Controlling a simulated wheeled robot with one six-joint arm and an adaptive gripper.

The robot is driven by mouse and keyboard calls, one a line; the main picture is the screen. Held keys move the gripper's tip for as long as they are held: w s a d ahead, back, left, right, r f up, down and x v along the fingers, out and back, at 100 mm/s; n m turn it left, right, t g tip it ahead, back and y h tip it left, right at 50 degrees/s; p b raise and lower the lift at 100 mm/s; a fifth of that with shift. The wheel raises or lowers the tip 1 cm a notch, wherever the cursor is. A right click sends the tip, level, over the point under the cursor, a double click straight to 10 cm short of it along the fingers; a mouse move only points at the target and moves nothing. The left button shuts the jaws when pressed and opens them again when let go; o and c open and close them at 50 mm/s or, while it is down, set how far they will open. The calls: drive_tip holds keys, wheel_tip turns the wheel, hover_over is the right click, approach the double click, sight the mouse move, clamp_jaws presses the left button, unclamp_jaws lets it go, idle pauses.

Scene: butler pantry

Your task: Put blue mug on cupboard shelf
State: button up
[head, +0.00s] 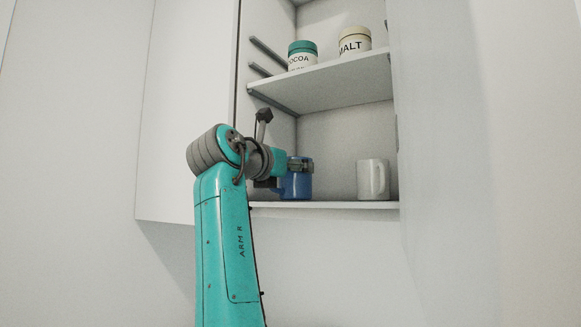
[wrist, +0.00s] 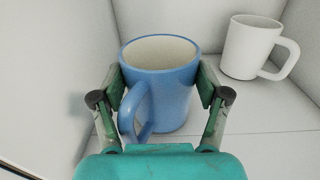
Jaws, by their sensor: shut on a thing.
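The blue mug (head: 297,184) is upright inside the cupboard, at the left of the lower cupboard shelf (head: 330,205). In the wrist view the blue mug (wrist: 160,85) sits between the fingers of my gripper (wrist: 160,95), with its handle toward the camera. My gripper is shut on its sides. In the head view my gripper (head: 300,165) reaches in from the left and partly covers the mug's upper part. The mug's base looks at or very near the shelf surface; I cannot tell whether it bears on it.
A white mug (head: 372,180) stands on the same shelf to the right, also in the wrist view (wrist: 252,47). An upper shelf (head: 325,84) holds a cocoa jar (head: 302,56) and a malt jar (head: 354,42). The cupboard's side wall is close on the left.

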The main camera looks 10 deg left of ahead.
drive_tip(key=o, duration=1.4)
drive_tip(key=shift+o, duration=0.2)
drive_tip(key=v, duration=1.2)
